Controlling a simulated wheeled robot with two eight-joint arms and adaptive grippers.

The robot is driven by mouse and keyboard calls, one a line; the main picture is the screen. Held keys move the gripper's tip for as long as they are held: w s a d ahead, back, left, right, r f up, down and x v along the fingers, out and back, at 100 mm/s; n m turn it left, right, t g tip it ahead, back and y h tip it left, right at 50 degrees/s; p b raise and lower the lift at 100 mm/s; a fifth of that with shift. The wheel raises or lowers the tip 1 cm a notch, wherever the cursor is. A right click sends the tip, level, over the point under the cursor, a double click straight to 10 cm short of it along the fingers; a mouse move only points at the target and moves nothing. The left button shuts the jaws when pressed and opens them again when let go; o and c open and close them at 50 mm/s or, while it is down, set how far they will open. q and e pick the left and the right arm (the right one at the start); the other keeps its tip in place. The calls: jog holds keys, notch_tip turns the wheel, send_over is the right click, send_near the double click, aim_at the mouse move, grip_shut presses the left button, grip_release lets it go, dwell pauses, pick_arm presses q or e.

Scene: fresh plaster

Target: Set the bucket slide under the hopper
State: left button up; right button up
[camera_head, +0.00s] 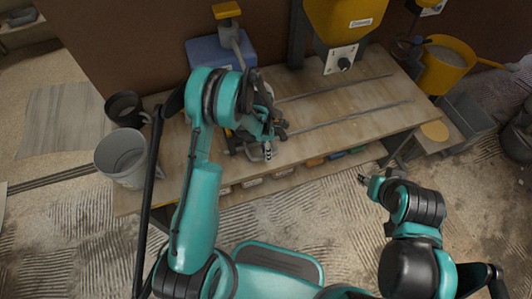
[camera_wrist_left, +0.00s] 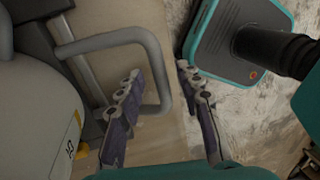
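The yellow hopper (camera_head: 345,18) is above the back of the bench, with a white plate and black knob below it. The slide is mostly hidden behind my left arm, at the left end of two rails (camera_head: 345,115), left of the hopper. Its grey loop handle (camera_wrist_left: 148,45) shows in the left wrist view, beside a pale rounded body (camera_wrist_left: 40,120) that looks like a bucket. My left gripper (camera_head: 268,145) is open at the handle; in the wrist view its fingers (camera_wrist_left: 165,105) straddle the handle's outer bar. My right gripper (camera_head: 364,180) hangs in front of the bench, apart from everything.
A grey bucket (camera_head: 120,160) and a dark pot (camera_head: 125,107) stand at the left. A blue box (camera_head: 210,50) is at the back. A yellow bucket (camera_head: 447,65) stands at the right. The bench top (camera_head: 310,105) between the rails looks clear.

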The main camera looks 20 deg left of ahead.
pick_arm(q)
grip_shut()
jog(key=shift+d, duration=0.1)
